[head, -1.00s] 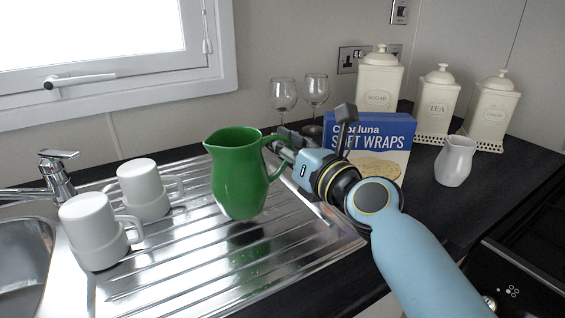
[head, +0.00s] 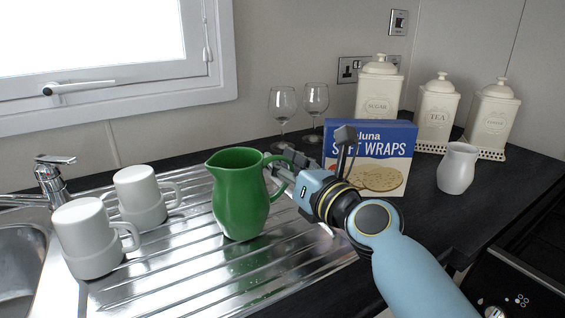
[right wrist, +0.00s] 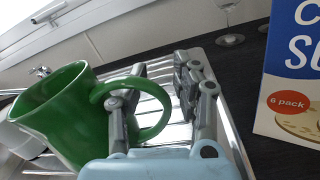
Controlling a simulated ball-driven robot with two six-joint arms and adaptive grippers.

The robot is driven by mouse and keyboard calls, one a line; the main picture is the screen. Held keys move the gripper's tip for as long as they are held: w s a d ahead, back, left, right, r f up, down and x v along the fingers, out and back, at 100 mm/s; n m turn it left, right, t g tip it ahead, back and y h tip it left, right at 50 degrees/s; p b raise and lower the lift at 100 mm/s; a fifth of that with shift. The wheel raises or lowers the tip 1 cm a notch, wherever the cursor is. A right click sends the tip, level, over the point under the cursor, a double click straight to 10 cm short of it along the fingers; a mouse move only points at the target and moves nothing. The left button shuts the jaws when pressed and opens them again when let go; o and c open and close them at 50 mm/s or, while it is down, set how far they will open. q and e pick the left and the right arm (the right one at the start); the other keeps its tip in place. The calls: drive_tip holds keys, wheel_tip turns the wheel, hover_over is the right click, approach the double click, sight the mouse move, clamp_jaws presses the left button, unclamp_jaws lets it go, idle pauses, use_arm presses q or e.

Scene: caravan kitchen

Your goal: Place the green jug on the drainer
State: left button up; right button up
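The green jug (head: 240,200) is upright over the ribbed metal drainer (head: 190,262), right of the white mugs. Its base appears to rest on the ribs. In the right wrist view the jug (right wrist: 62,118) is at the left, its handle facing my gripper. My right gripper (head: 284,165) is at the handle. In the right wrist view its fingers (right wrist: 162,95) are spread apart, one at the handle's loop and the other clear to the right, with the handle's outer side between them. My left gripper is not in view.
Two white mugs (head: 88,240) (head: 140,195) stand on the drainer's left, beside the sink (head: 20,265). Two wine glasses (head: 283,104), a blue wraps box (head: 385,150), cream canisters (head: 437,115) and a small white jug (head: 457,168) stand behind and right. The drainer's front is clear.

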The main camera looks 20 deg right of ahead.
drive_tip(key=v, duration=1.2)
drive_tip(key=shift+s, duration=0.1)
